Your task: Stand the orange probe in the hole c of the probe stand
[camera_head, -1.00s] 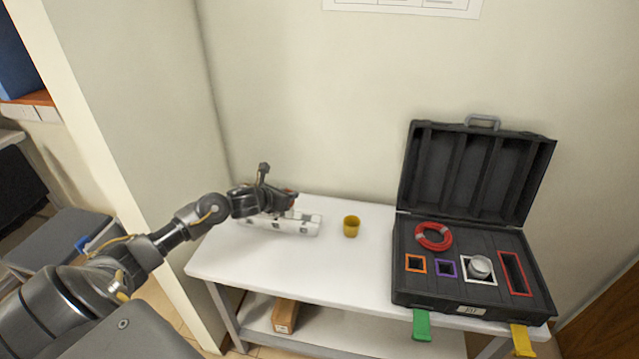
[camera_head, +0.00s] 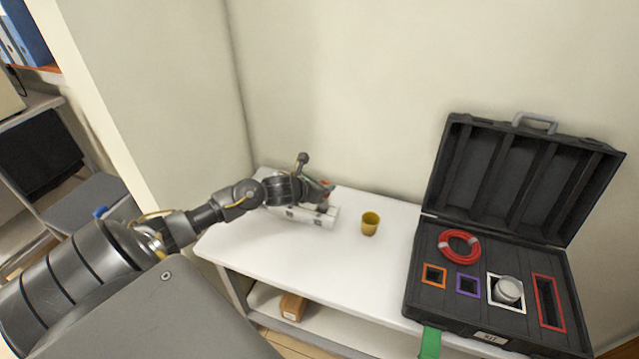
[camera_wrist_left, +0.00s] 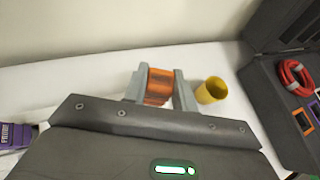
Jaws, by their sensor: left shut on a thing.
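My left gripper (camera_head: 324,192) is over the white table, just above and behind the right part of the white probe stand (camera_head: 298,215). In the left wrist view its two grey fingers (camera_wrist_left: 160,88) are closed on the ribbed orange probe (camera_wrist_left: 158,84). Only a small orange-red bit of the probe shows in the head view, and its lower end is hidden. The stand's dark square marks face me; its holes and their letters cannot be made out. A purple piece with a "PROBE" label (camera_wrist_left: 14,136) shows at the left edge of the wrist view. My right gripper is not in view.
A yellow cup (camera_head: 370,224) stands right of the stand. An open black case (camera_head: 415,295) with a red coil (camera_head: 460,247) and coloured frames fills the table's right end. The wall is close behind. The table front is clear.

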